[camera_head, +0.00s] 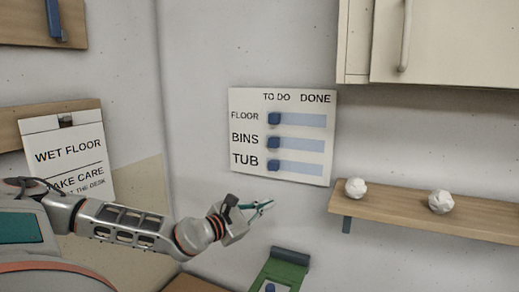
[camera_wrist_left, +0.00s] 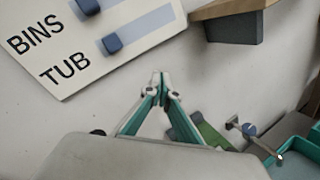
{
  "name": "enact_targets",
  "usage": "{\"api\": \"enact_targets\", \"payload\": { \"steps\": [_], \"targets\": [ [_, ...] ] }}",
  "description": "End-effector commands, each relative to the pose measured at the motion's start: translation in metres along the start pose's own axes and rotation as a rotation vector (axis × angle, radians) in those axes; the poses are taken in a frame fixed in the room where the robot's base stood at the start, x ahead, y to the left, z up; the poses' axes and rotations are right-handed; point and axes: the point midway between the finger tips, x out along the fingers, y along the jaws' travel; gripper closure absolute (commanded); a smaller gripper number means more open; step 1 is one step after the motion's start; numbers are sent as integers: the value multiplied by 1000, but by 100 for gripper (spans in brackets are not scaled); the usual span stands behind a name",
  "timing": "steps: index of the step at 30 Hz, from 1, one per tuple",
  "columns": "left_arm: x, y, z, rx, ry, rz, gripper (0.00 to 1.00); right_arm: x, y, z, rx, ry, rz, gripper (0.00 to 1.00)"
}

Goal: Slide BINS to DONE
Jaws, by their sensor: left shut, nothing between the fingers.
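A white board (camera_head: 255,105) hangs on the wall with TO DO and DONE columns and rows FLOOR, BINS and TUB. The blue BINS slider (camera_head: 274,143) sits at the TO DO end of its pale blue track. The FLOOR slider (camera_head: 274,118) and TUB slider (camera_head: 274,165) also sit at the TO DO end. My left gripper (camera_head: 268,204) is shut and empty, below the board and apart from it. In the left wrist view its fingertips (camera_wrist_left: 160,78) meet below the TUB slider (camera_wrist_left: 111,43); the BINS slider (camera_wrist_left: 87,7) is at the top edge. My right gripper is not in view.
A wooden shelf (camera_head: 470,213) with two white lumpy balls (camera_head: 355,187) juts out right of the board. A cream cabinet (camera_head: 450,45) hangs above it. A green object (camera_head: 278,274) is below my gripper. A WET FLOOR sign (camera_head: 65,150) hangs at left.

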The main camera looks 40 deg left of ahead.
Motion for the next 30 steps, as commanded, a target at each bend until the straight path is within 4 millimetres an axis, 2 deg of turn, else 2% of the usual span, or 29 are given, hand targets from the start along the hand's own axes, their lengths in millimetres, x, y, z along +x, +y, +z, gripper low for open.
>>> {"api": "enact_targets", "payload": {
  "steps": [1, 6, 9, 12, 17, 30],
  "targets": [
    [-3, 32, 9, 153, -3, 16, 100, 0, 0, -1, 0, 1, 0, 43],
    [-20, 113, 30, 577, 22, 55, 100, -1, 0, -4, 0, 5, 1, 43],
    [-33, 149, 39, 751, 48, 75, 100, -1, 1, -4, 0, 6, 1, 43],
    [-43, 173, 45, 863, 70, 87, 100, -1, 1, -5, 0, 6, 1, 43],
    [-50, 187, 48, 935, 86, 93, 100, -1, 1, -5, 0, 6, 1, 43],
    [-44, 187, 48, 932, 85, 92, 100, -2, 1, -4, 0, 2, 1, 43]
  ]
}}
